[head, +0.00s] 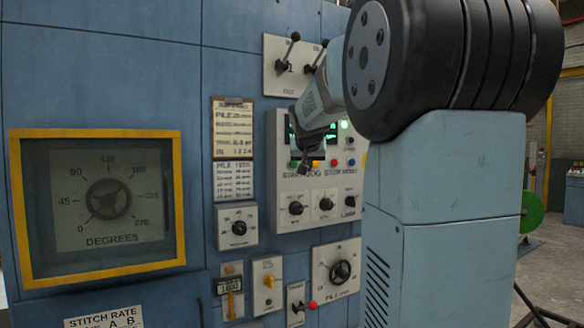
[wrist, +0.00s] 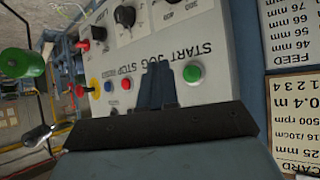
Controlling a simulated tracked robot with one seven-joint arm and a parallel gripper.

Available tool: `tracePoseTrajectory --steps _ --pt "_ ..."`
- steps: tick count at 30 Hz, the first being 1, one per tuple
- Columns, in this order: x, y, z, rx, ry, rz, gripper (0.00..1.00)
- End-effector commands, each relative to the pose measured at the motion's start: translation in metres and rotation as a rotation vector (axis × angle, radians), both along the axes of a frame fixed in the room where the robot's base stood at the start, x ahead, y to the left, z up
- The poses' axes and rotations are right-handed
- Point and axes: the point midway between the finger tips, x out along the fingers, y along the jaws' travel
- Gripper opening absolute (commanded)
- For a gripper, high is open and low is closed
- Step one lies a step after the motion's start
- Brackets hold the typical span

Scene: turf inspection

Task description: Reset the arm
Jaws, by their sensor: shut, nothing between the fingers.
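My gripper (head: 303,166) is in front of the grey button panel (head: 290,225) in the head view, at the end of my bent arm. Its fingers are together with nothing between them. In the wrist view the dark fingers (wrist: 156,84) point at the same panel, which appears upside down. The fingertips overlap the START JOG STOP lettering, beside a green button (wrist: 192,73). I cannot tell whether they touch the panel. My gripper and wrist hide part of the lit green display (head: 291,133).
Left of the panel are a yellow-framed degrees dial (head: 108,200) and paper notices (head: 233,128). Two levers (head: 289,50) stick out above it. Knobs and a switch with a red tip (head: 311,304) sit below. Open floor (head: 552,270) shows at the right, near a green reel (head: 533,208).

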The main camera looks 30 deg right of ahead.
Motion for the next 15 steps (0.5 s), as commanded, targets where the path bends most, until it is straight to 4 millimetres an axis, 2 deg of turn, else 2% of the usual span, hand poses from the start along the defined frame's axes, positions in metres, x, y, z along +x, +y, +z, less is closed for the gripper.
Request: tracePoseTrajectory --steps 8,11,15 --pt "-0.002 0.003 0.000 0.000 0.002 0.003 0.00" --pt "-0.013 0.016 -0.005 0.003 0.020 0.019 0.00" --pt "-0.049 0.054 -0.023 0.010 0.076 0.069 0.00"
